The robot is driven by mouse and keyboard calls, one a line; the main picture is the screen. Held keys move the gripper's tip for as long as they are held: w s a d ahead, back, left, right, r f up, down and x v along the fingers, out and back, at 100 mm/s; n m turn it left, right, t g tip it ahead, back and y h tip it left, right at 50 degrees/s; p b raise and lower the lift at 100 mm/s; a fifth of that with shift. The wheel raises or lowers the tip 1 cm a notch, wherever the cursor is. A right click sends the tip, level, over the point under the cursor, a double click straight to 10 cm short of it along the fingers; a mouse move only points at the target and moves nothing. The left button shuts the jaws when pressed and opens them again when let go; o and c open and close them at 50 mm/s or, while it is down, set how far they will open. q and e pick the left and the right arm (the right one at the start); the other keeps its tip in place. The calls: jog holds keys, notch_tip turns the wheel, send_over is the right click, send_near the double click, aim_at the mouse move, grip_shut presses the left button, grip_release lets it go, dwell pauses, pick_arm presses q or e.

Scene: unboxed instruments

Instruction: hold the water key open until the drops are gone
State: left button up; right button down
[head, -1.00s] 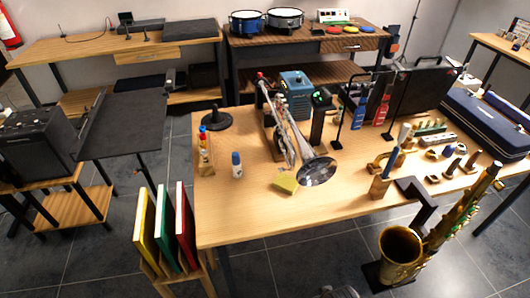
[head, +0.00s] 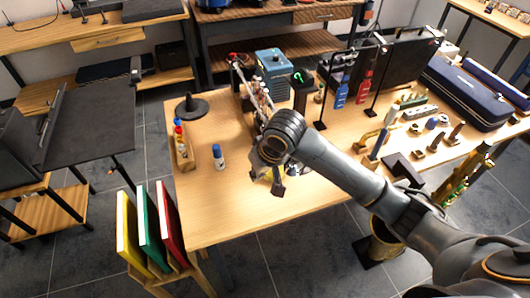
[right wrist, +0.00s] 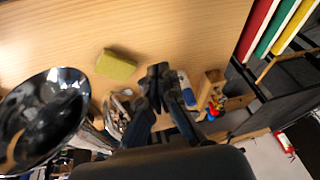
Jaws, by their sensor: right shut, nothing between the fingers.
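A silver trumpet (head: 243,80) stands on the wooden table, with its lower part and bell hidden behind my right arm in the head view. Its dark shiny bell (right wrist: 40,120) fills the left of the right wrist view, with tubing (right wrist: 118,110) beside it. The water key and any drops are too small or hidden to make out. My right gripper (head: 270,177) is over the table in front of the trumpet. In the right wrist view its fingertips (right wrist: 158,74) are together and empty, to the right of the bell. My left gripper is not in view.
A yellow sponge (right wrist: 117,65) lies near the bell. A small blue-and-white bottle (head: 218,158) and a wooden holder with bottles (head: 184,150) stand left. A black round stand (head: 191,107) is behind them. The table's front left is clear.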

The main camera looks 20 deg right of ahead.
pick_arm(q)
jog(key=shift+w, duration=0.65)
pick_arm(e)
jog(key=w+d+r+m+h, duration=0.1)
jog(key=w+d+r, duration=0.1)
jog(key=r, duration=0.3)
jog(key=w+d+r+m+h, duration=0.1)
jog(key=w+d+r, duration=0.2)
jog(key=r, duration=0.2)
jog(key=shift+w+d, duration=0.25)
pick_arm(q)
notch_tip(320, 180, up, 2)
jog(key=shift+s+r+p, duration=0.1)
jog(key=shift+p, duration=0.95)
pick_arm(e)
jog(key=x, duration=0.4)
jog(key=s+x, duration=0.1)
jog(key=x, duration=0.8)
jog(key=shift+s+f, duration=0.1)
jog(key=shift+f, duration=0.5)
